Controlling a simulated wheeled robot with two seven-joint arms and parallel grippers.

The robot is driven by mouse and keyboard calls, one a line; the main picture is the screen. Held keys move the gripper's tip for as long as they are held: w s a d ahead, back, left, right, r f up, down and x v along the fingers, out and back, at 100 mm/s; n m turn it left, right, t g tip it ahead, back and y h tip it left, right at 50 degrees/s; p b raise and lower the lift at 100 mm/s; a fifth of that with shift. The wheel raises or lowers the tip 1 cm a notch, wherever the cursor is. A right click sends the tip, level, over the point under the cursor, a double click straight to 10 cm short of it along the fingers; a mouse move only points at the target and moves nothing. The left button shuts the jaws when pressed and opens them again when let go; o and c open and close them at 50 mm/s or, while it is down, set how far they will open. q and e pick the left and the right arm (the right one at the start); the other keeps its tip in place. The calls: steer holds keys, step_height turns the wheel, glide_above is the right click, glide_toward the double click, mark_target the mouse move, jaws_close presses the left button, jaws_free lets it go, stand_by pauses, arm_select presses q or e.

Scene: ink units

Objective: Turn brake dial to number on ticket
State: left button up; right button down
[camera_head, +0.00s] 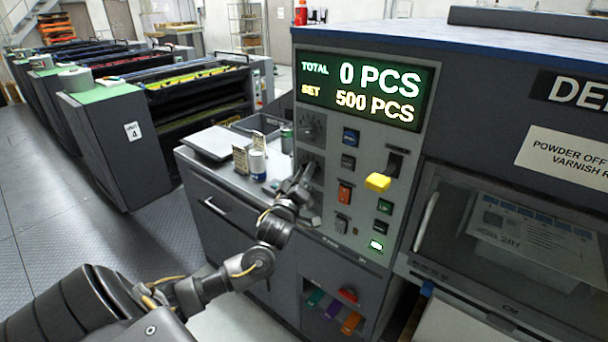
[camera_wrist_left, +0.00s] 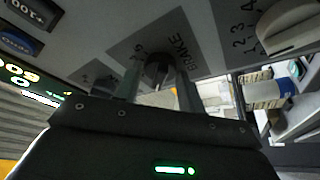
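The brake dial (camera_wrist_left: 159,70) is a small dark knob on a grey plate marked BRAKE in the left wrist view. My left gripper (camera_wrist_left: 158,85) has one finger on each side of the dial. The fingers are apart, with a narrow gap seeming to show beside the knob; contact is hard to judge. In the head view the left gripper (camera_head: 307,183) is at the left part of the control panel and hides the dial. The dial's scale is mostly covered or too blurred to read. I cannot make out which paper is the ticket. My right gripper is not in view.
A lighter knob (camera_wrist_left: 290,27) with a number scale sits beside the brake plate. The panel (camera_head: 362,224) carries several buttons, including a protruding yellow one (camera_head: 377,182). A white-and-blue can (camera_head: 257,165) and small cards (camera_head: 241,160) stand on the side counter, close to my gripper.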

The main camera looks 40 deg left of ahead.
arm_select(q)
steer(key=c, duration=0.5)
steer(key=shift+m, duration=0.4)
steer(key=shift+a+m+t+h+b, duration=0.1)
steer(key=shift+m+t+h+b, duration=0.4)
steer(key=shift+m+h, duration=1.5)
steer(key=shift+a+m+t+h+b, duration=0.2)
steer(key=shift+m+h+b, duration=0.5)
steer(key=shift+m, duration=2.55)
steer(key=shift+a+m+t+h+b, duration=0.1)
steer(key=shift+m+t+h+b, duration=0.4)
steer(key=shift+m+h, duration=1.55)
steer(key=shift+m+y, duration=0.65)
steer(key=shift+m, duration=0.05)
